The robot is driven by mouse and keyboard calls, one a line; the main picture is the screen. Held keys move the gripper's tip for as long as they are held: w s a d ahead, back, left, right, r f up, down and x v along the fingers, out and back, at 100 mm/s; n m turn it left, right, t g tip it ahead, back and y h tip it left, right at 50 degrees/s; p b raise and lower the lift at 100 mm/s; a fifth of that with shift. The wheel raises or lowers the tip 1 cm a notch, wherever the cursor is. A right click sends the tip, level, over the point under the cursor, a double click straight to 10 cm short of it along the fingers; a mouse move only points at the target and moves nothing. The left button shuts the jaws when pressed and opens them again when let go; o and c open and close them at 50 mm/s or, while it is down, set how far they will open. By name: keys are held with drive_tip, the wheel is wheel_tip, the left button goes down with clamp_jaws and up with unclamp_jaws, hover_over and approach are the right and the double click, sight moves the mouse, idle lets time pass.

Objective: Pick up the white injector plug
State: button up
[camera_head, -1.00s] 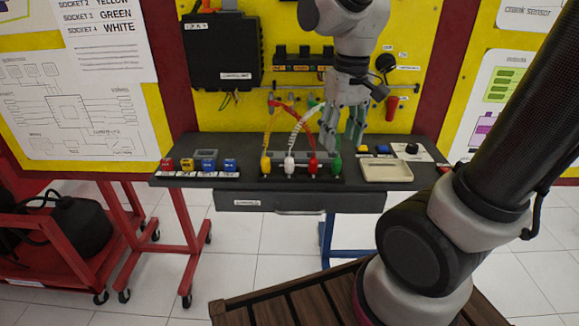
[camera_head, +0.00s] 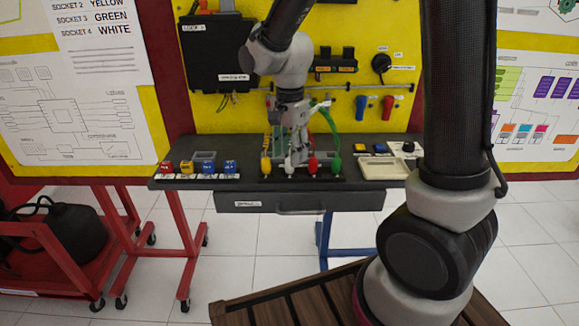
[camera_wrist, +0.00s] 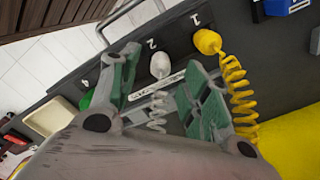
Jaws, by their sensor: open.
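The white injector plug (camera_wrist: 160,65) stands in the socket strip beside the number 2, its coiled white cable trailing toward my wrist. My gripper (camera_wrist: 161,80) is open, its two green-padded fingers on either side of the white plug in the wrist view. I cannot tell whether either finger touches it. In the head view my gripper (camera_head: 293,150) is right over the white plug (camera_head: 289,163) and partly hides it and its cable. The yellow plug (camera_wrist: 207,41) stands beside it at number 1.
The red plug (camera_head: 312,164) and green plug (camera_head: 336,165) stand close on the right in the same row. Small coloured blocks (camera_head: 187,168) lie at the bench's left. A beige tray (camera_head: 383,168) is on the right. The yellow panel (camera_head: 340,110) rises behind.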

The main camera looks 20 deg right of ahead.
wheel_tip(320, 180, down, 4)
drive_tip(key=shift+r, duration=0.1)
drive_tip(key=shift+c, duration=0.3)
drive_tip(key=c, duration=0.9)
drive_tip(key=shift+c, duration=0.2)
